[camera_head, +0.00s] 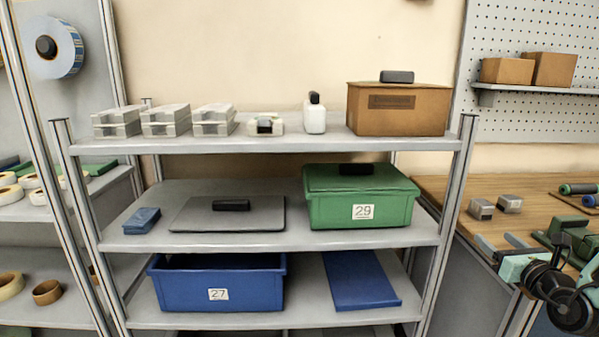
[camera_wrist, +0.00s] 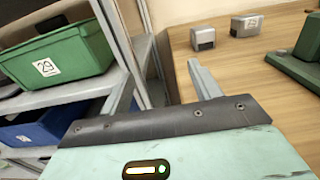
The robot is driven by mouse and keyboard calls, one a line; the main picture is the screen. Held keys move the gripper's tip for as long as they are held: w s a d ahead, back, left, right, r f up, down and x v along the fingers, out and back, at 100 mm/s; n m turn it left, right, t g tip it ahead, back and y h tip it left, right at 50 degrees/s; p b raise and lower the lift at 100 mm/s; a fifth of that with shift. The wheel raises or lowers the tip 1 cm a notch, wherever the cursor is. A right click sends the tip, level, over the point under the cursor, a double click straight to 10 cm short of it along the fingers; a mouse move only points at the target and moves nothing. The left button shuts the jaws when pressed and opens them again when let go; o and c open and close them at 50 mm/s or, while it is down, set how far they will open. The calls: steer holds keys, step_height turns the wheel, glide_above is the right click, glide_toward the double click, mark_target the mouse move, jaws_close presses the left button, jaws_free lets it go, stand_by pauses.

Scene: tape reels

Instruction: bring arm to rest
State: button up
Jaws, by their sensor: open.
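My gripper (camera_head: 493,237) is at the lower right of the head view, near the left end of the wooden workbench (camera_head: 437,187). Its two grey fingers are spread apart with nothing between them. In the wrist view my gripper (camera_wrist: 163,68) shows the same open fingers. They point toward the shelf rack's edge and the bench. Part of my teal and black arm shows behind the fingers in the head view. The rest of the arm is out of view.
A grey shelf rack (camera_head: 285,144) holds a green bin (camera_head: 330,212) marked 29, a blue bin (camera_head: 185,292) marked 27, a cardboard box (camera_head: 420,123) and small items. Two small grey blocks (camera_head: 481,209) and a green tool (camera_head: 570,232) sit on the bench near my gripper.

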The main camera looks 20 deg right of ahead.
steer(key=w+a+r+n+g+y+p, duration=0.1)
steer(key=w+a+r+n+g+y, duration=0.15)
steer(key=a+n+y, duration=0.85)
steer(key=w+a+r+n+g+y+p, duration=0.1)
steer(key=a+r+n+g+y, duration=0.25)
steer(key=a, duration=1.25)
steer(key=s+a+r+n+g+y, duration=0.1)
steer(key=s+a+n+g+y, duration=0.5)
steer(key=a, duration=0.5)
steer(key=s+a+r+n+g+h+p, duration=0.1)
steer(key=s+a+n+h, duration=0.3)
steer(key=n, duration=0.9)
steer(key=s+a+r+n+g+h+p, duration=0.1)
steer(key=s+a+n+g+h, duration=0.3)
steer(key=s+n+h, duration=0.7)
steer(key=shift+s+a+n+p, duration=0.35)
steer(key=shift+s+n+p, duration=0.4)
steer(key=shift+s+n, duration=0.25)
